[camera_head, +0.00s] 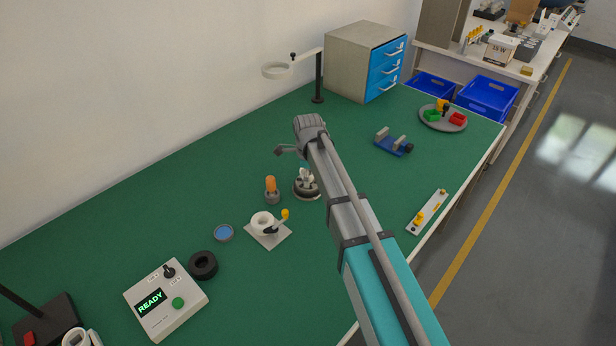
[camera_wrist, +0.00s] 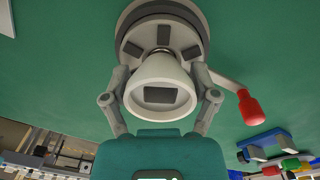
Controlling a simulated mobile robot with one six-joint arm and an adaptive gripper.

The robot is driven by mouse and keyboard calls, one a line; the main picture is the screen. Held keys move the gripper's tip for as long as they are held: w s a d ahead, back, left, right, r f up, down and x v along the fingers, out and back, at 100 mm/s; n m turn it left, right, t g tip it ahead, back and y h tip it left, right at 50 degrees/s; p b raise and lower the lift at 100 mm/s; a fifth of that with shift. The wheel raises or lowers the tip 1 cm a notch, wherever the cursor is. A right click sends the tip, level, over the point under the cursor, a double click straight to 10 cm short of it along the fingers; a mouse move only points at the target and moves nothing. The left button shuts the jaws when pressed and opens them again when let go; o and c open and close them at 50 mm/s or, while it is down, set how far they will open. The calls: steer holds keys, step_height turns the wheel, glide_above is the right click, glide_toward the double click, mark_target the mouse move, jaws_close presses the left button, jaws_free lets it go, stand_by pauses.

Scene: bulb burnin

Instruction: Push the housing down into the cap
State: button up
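The white cone-shaped housing (camera_wrist: 160,72) stands in the middle of the wrist view, between the two fingers of my gripper (camera_wrist: 161,82). The fingers appear to touch its sides. It sits over a round grey fixture (camera_wrist: 130,22) with dark pads and a dark rim. I cannot make out the cap apart from this fixture, and the housing hides the contact below it. In the head view the fixture (camera_head: 306,192) stands mid-table, with my gripper (camera_head: 304,174) above it, partly hidden by my arm.
A red-handled lever (camera_wrist: 250,107) sticks out right of the fixture. An orange-topped part (camera_head: 271,188) and a white clamp plate (camera_head: 268,236) stand close on the left. The control box (camera_head: 165,300) reads READY. A blue vise (camera_head: 394,146) stands to the right.

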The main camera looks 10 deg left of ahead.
steer(key=shift+o, duration=0.8)
steer(key=shift+r, duration=0.2)
